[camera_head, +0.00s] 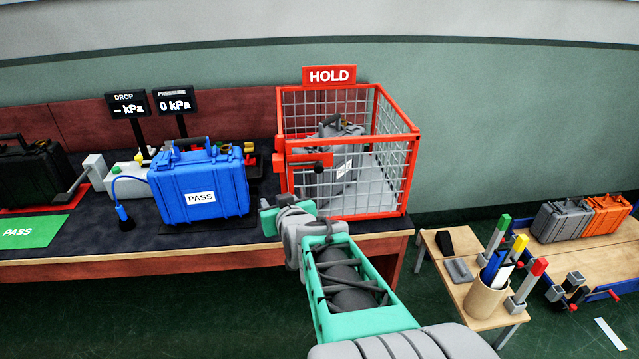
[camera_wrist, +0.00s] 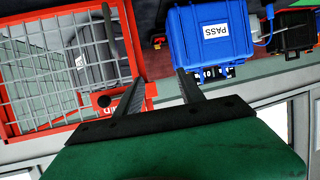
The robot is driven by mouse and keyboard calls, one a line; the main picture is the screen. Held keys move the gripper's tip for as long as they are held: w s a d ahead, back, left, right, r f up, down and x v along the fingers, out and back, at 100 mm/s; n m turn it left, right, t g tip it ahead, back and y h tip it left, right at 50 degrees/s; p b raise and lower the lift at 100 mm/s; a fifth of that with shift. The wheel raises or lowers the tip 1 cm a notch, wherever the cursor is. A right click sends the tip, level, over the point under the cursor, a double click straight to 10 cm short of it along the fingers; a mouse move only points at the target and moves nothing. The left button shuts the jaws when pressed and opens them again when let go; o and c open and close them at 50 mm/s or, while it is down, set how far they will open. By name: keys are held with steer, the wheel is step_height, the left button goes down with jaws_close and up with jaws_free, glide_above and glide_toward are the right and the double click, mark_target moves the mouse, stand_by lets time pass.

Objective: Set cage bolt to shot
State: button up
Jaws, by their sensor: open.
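The red wire cage (camera_head: 409,165) stands on the bench under a HOLD sign (camera_head: 329,76). Its bolt shows as a dark round knob (camera_head: 318,168) at a red bracket on the cage's upper front left; the wrist view shows the knob (camera_wrist: 103,101) beside the red frame. I cannot tell whether the bolt is shot or drawn. A grey case (camera_head: 335,150) with a white label is inside the cage. My gripper (camera_wrist: 160,77) is open and empty, its fingers between the cage edge and the blue case. In the head view my gripper (camera_head: 268,206) is below and left of the knob.
A blue case (camera_head: 201,184) labelled PASS stands close left of the cage. Two gauge displays (camera_head: 174,101) rise behind it. A black case (camera_head: 32,172) is at far left. A small table with a marker cup (camera_head: 487,299) stands at right, with grey and orange cases beyond.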

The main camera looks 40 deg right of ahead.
mark_target(319, 169)
steer(key=s+d+r+m+t+h+b, duration=0.1)
steer(key=s+d+m+t+h+b, duration=0.25)
steer(key=d, duration=0.75)
steer(key=shift+n+g+h, duration=0.35)
steer(key=shift+g+h, duration=0.3)
steer(key=shift+h, duration=0.1)
steer(key=p+x, duration=0.1)
steer(key=x, duration=0.1)
steer(key=p+x, duration=0.1)
steer(key=x, duration=0.4)
steer(key=shift+w+d+r+p, duration=0.2)
steer(key=shift+r+p, duration=0.15)
steer(key=shift+p, duration=0.05)
steer(key=shift+c, duration=0.6)
jaws_close()
